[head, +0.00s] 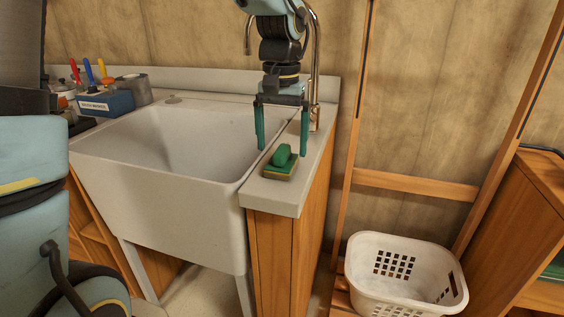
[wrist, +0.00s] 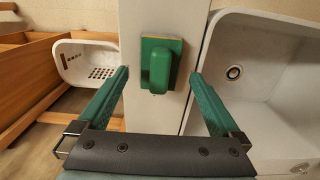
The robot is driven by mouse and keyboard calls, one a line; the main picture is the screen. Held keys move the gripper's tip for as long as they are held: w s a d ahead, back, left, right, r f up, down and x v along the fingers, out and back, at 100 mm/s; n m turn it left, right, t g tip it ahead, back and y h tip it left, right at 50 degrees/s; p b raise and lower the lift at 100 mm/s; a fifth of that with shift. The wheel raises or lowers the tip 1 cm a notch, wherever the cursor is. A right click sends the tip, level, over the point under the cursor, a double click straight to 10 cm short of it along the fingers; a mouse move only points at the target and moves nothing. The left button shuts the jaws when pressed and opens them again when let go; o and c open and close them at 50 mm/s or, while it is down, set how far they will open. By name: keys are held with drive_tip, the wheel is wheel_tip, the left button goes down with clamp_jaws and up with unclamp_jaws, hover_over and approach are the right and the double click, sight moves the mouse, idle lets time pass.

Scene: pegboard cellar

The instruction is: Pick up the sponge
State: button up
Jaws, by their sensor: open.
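The sponge (head: 279,173) lies flat on the narrow white counter to the right of the sink, near its front end. It is a flat block, yellow at the edge and green on top, and also shows in the wrist view (wrist: 178,48). A rounded green piece (head: 281,155) sits on top of it; I cannot tell whether it is a separate bar or part of the sponge. My gripper (head: 282,146) points down above the sponge, open and empty. In the wrist view its green fingers (wrist: 160,75) stand on either side of the rounded piece, apart from it.
The white sink (head: 160,190) is directly left of the sponge, with a metal tap (head: 315,80) behind it. A blue box (head: 105,103) and screwdrivers stand at the back left. A white basket (head: 365,245) sits low on the right. Wooden uprights stand right of the counter.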

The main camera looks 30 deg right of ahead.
sight(282, 149)
wheel_tip(282, 149, down, 4)
drive_tip(key=shift+r, duration=0.25)
clamp_jaws()
idle(0.7)
